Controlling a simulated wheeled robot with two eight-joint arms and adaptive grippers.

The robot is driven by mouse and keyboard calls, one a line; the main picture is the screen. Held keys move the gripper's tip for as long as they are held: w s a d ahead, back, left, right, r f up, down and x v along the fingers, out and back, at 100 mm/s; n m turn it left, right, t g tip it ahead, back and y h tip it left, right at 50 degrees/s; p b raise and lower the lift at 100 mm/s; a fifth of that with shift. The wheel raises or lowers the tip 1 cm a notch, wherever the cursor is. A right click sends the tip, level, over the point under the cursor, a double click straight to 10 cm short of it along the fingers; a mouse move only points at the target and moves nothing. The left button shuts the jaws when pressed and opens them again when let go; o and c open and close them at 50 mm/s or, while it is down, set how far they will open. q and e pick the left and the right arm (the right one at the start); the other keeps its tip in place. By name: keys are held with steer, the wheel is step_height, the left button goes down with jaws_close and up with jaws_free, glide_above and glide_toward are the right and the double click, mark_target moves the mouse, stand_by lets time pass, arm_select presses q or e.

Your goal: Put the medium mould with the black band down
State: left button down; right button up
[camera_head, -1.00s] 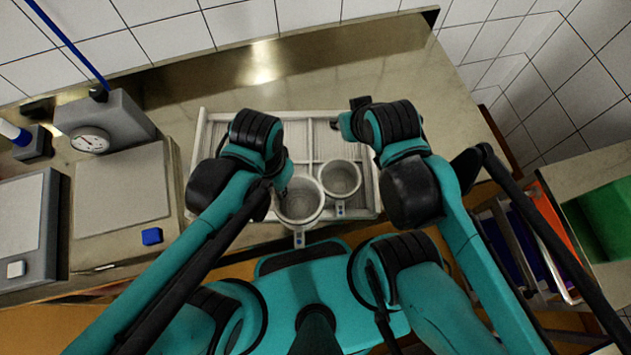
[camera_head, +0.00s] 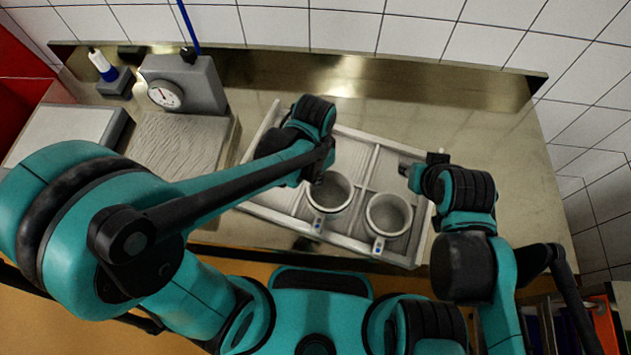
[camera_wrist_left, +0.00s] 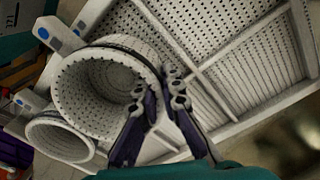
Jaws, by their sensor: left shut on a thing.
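My left gripper (camera_head: 318,178) is shut on the wall of a white perforated mould (camera_head: 331,194). In the left wrist view the gripper (camera_wrist_left: 166,92) grips the right side of this mould (camera_wrist_left: 75,95), and a thin black band (camera_wrist_left: 128,44) runs round below its rim. The mould looks upright, over or in the front part of the white draining tray (camera_head: 347,151); I cannot tell whether its base touches. A second white mould (camera_head: 389,215) stands close to its right in the tray. My right gripper (camera_head: 405,171) is by the tray's right side, its fingers unclear.
A scale with a dial (camera_head: 166,94) and a grey plate (camera_head: 180,140) stand left of the tray. The tray's back compartments look empty. The steel worktop (camera_head: 500,150) is clear behind and to the right, up to the tiled wall.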

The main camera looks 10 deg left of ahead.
arm_select(q)
step_height(320, 180, down, 2)
steer(key=shift+f+b, duration=0.2)
steer(key=shift+b, duration=0.15)
steer(key=shift+r, duration=0.1)
steer(key=shift+f, duration=0.2)
steer(key=c, duration=1.7)
jaws_free()
steer(key=shift+r, duration=0.15)
